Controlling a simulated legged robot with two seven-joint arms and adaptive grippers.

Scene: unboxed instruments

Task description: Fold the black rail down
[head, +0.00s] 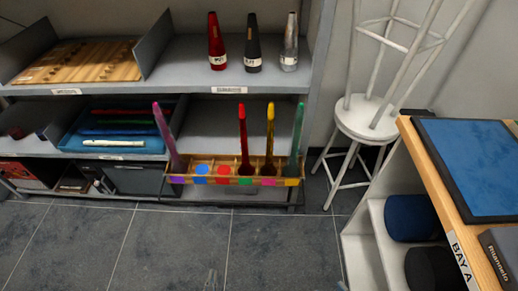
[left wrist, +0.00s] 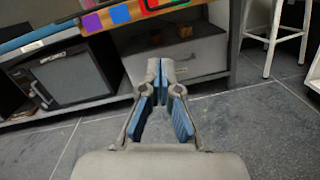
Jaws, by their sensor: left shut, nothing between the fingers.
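My left gripper (left wrist: 160,68) is shut and empty in the left wrist view, its fingertips together in front of a grey drawer-like box (left wrist: 178,58) under the shelf. I cannot pick out the black rail for certain. A thin dark edge (head: 120,200) runs along the bottom front of the shelf unit and may or may not be it. My right gripper is not in view.
A wooden rack (head: 262,181) with coloured tubes sits at the lower shelf front. A blue tray (head: 70,143) and a wooden board (head: 85,62) lie left. A white stool (head: 364,119) stands right of the shelf, a wood-edged table (head: 431,163) nearer right. The tiled floor is clear.

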